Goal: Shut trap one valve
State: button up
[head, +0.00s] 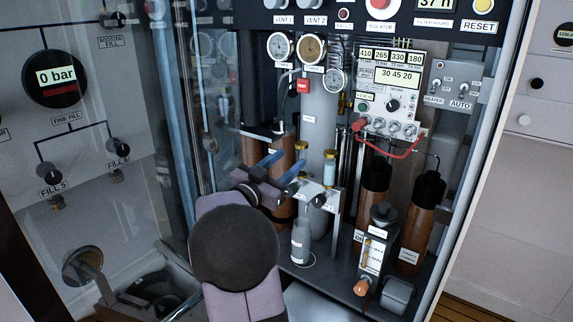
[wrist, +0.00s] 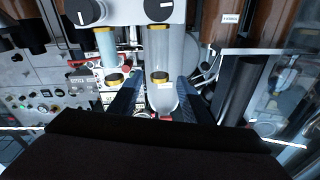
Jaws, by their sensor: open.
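A pale valve block carries two black knobs, and their labels are too small to read, so I cannot tell which is the trap one valve. In the wrist view one knob (wrist: 85,12) is at upper left and the other knob (wrist: 158,9) at top centre. In the head view one knob (head: 320,200) shows; the other seems hidden by my gripper. Two glass tubes with yellow caps, a left tube (head: 302,152) and a right tube (head: 329,168), stand at the block. My gripper (head: 281,162) is open with blue fingers, just left of the block. The wrist view shows a tube (wrist: 160,55) between the fingers.
A grey cylinder (head: 318,110) and brown cylinders (head: 374,195) stand behind and to the right. A small bottle (head: 300,242) is below the block. A meter box (head: 390,85) with a red cable (head: 392,152) is at upper right. A glass pane is at left.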

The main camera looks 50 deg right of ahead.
jog(key=shift+p, duration=0.55)
jog(key=shift+a+f+y+p, duration=0.15)
jog(key=shift+y+p, duration=0.15)
jog(key=shift+p, duration=0.2)
jog(key=t+y+p, duration=0.1)
jog(key=y+p, duration=0.4)
jog(key=p, duration=0.9)
send_near(289, 191)
jog(key=d, duration=0.2)
jog(key=shift+n, duration=0.4)
jog(key=shift+f+x, duration=0.15)
jog(key=shift+x, duration=1.65)
jog(key=shift+f+x, duration=0.15)
jog(key=shift+x, duration=1.65)
jog(key=shift+w+a, duration=0.1)
jog(key=shift+a, duration=0.05)
jog(key=c, duration=1)
